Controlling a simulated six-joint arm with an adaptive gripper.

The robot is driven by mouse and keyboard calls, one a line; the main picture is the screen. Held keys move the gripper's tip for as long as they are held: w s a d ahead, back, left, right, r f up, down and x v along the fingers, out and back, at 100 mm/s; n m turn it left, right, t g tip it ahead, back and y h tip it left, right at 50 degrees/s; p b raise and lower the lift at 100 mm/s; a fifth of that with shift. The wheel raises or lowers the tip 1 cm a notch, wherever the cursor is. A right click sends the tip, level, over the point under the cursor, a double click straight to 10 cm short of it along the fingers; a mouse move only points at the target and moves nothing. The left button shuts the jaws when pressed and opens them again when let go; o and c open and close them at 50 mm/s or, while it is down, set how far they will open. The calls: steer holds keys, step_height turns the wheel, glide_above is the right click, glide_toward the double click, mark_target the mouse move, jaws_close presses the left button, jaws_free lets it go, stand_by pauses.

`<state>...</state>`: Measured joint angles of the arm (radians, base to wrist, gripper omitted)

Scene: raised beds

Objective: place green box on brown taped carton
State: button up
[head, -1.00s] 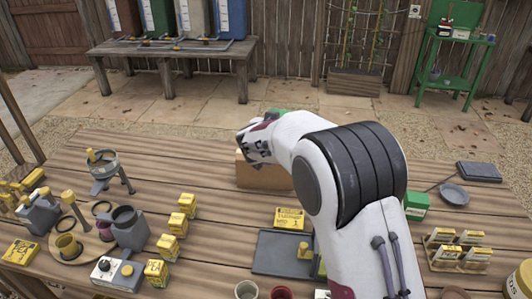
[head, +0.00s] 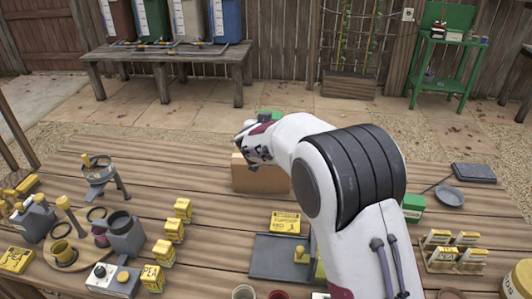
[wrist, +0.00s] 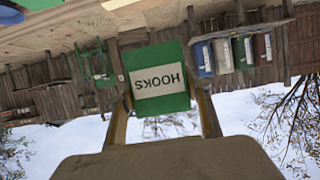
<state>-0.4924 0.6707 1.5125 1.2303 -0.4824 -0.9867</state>
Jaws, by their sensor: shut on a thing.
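In the wrist view a green box (wrist: 176,108) with a white "HOOKS" label, seen upside down, sits between the two fingers of my gripper (wrist: 162,84), which is shut on it. In the head view my gripper (head: 256,145) is above the brown carton (head: 258,180), and a small part of the green box (head: 270,115) shows behind my wrist. The carton stands on the wooden table, its right and upper parts partly covered by my arm. I cannot tell the gap between box and carton. No tape can be made out.
Another green box (head: 412,208) stands right of my arm. Yellow boxes (head: 174,230) and grey apparatus (head: 125,235) fill the left. The table left of the carton is clear.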

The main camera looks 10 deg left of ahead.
steer(key=shift+f, duration=2.75)
steer(key=shift+f, duration=1.9)
steer(key=shift+f, duration=0.1)
steer(key=o, duration=1.2)
steer(key=shift+c, duration=0.2)
steer(key=shift+s+r, duration=0.15)
steer(key=shift+r, duration=0.05)
steer(key=v, duration=1.1)
steer(key=shift+s, duration=0.3)
